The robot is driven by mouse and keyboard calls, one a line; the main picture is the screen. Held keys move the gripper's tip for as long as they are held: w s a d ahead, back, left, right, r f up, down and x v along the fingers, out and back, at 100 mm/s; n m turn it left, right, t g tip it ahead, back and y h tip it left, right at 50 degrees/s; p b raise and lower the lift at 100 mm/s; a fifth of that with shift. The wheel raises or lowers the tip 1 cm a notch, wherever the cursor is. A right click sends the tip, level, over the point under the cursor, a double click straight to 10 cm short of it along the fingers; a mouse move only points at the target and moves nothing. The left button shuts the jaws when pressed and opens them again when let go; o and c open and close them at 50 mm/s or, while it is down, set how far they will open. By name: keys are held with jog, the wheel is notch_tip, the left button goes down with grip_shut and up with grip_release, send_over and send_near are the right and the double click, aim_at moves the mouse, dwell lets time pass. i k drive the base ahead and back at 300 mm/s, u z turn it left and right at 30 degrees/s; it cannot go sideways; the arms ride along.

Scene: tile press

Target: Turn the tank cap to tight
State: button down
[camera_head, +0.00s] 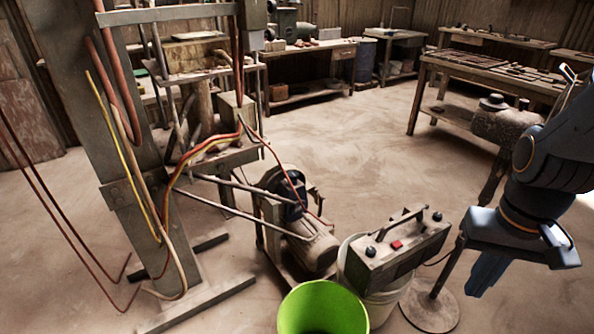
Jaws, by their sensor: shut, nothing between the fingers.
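A weathered grey-brown tank (510,127) stands on a thin post at the right, partly hidden behind my arm. A dark round cap (493,101) sits on top of it; its markings are too small to read, so I cannot tell how tight it is. My gripper (478,290) is at the lower right, fingers pointing down and shut with nothing between them. In the picture it is well below the cap and does not touch it.
The round foot (430,308) of the post is on the floor. A grey control box (395,250) with a red button, a green bucket (322,308) and a pump motor (312,246) crowd the lower middle. A workbench (485,72) stands behind. The middle floor is clear.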

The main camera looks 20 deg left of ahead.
aim_at(292, 176)
jog(key=u, duration=0.3)
jog(key=k, duration=1)
jog(key=u, duration=1.6)
jog(key=i, duration=0.65)
jog(key=z, duration=0.6)
jog(key=i, duration=0.9)
jog(key=z, duration=0.75)
